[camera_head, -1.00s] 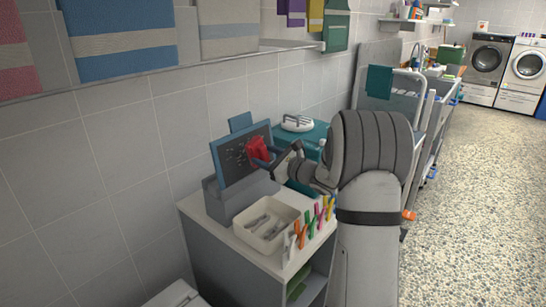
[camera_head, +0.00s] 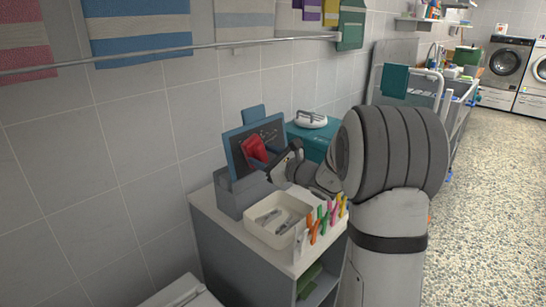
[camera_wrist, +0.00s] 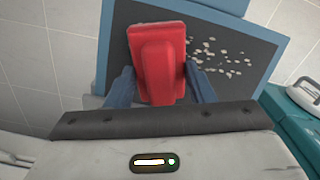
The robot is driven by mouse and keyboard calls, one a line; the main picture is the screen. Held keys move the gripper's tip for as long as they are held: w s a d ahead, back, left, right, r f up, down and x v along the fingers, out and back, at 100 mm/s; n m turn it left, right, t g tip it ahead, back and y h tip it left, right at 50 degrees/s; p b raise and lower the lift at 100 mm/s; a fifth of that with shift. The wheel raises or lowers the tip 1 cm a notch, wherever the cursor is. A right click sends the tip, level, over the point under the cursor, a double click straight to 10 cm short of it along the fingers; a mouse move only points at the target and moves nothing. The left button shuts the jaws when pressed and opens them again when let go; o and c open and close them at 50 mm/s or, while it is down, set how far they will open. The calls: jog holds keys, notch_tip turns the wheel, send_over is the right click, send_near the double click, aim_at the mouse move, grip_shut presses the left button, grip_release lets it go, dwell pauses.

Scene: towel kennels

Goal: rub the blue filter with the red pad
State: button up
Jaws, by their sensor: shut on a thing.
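The blue filter (camera_head: 270,133) is a dark panel in a blue frame, standing tilted in a grey holder (camera_head: 235,201) on the cabinet. Pale specks (camera_wrist: 222,58) show on its face to the right of the pad in the wrist view. The strip left of the pad looks bare there. My gripper (camera_wrist: 160,88) is shut on the red pad (camera_wrist: 158,55), which also shows in the head view (camera_head: 253,150). The pad is in front of the filter's left-middle part and hides what is behind it. I cannot tell whether it touches the face.
A cream tray (camera_head: 250,229) with grey items and a row of coloured clips (camera_head: 324,220) stand on the cabinet top (camera_head: 213,208) in front. A teal box (camera_head: 310,140) with a white-grey handled object (camera_head: 312,119) is behind. Towels hang from a rail above.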

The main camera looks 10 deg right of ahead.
jog(key=shift+s+a+b, duration=0.5)
jog(key=shift+s+a, duration=0.1)
jog(key=shift+a, duration=0.2)
jog(key=shift+s+a+b, duration=0.45)
jog(key=shift+s+a, duration=0.1)
jog(key=shift+a, duration=0.25)
jog(key=b+v, duration=0.1)
jog(key=v, duration=0.5)
jog(key=shift+d, duration=0.1)
jog(key=v, duration=0.3)
dwell(0.3)
